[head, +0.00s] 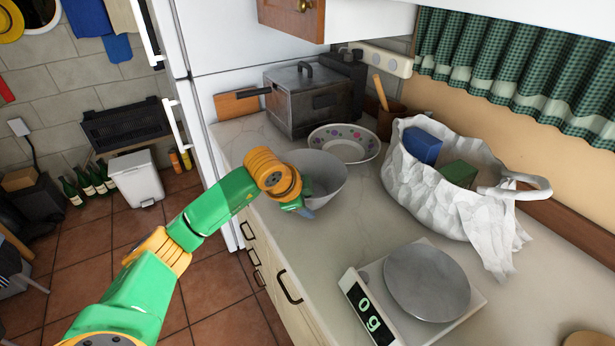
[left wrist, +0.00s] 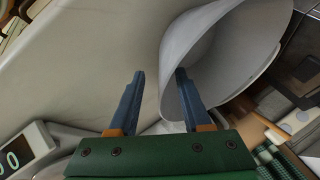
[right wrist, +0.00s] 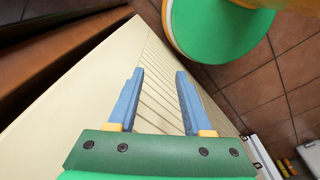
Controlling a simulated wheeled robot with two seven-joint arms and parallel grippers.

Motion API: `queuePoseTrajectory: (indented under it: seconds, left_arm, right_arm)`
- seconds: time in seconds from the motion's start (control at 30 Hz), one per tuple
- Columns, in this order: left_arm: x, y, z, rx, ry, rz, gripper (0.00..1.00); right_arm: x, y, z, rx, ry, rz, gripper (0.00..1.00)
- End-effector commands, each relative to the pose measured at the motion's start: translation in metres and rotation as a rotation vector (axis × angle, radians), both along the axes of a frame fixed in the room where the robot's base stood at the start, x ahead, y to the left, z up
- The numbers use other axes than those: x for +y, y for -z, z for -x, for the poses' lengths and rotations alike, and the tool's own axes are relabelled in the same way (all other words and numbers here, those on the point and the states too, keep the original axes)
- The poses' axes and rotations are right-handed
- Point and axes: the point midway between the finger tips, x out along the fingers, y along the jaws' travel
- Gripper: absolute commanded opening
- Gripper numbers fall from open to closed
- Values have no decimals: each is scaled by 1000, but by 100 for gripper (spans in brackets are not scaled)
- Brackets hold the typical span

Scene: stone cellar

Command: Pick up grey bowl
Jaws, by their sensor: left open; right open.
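The grey bowl (head: 328,178) stands on the counter, partly hidden behind my left gripper (head: 303,209) in the head view. In the left wrist view the bowl (left wrist: 232,50) fills the upper right. My left gripper (left wrist: 158,88) is open there. One blue finger overlaps the bowl and the other shows outside its wall, with the near edge between them; whether they touch it I cannot tell. My right gripper (right wrist: 160,88) is open and empty in the right wrist view, in front of a cream ribbed surface. It does not show in the head view.
A flowered bowl (head: 345,144) stands just behind the grey bowl, before a metal box (head: 310,102). A kitchen scale (head: 427,282) reading 0 g is at the front right. A white bag (head: 430,185) with boxes stands right. Some counter between is bare.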

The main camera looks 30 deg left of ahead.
Motion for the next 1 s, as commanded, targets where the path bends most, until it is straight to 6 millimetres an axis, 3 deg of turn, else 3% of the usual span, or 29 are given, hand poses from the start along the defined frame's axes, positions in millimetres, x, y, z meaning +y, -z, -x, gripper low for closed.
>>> queuePoseTrajectory:
  seconds: [0.13,0.33,0.5,1.0]
  left_arm:
    - [-1,13,-9,-1,0,1,48]
    - [-1,14,-10,-2,3,-1,46]
    - [-1,14,-10,-2,3,-1,0]
    - [-1,14,-10,-2,3,-1,0]
  right_arm:
    - [-1,-4,0,1,-1,2,50]
    - [-1,-3,0,1,-1,2,50]
    - [-1,-3,1,2,-1,2,50]
    - [-2,-3,0,1,-1,3,50]
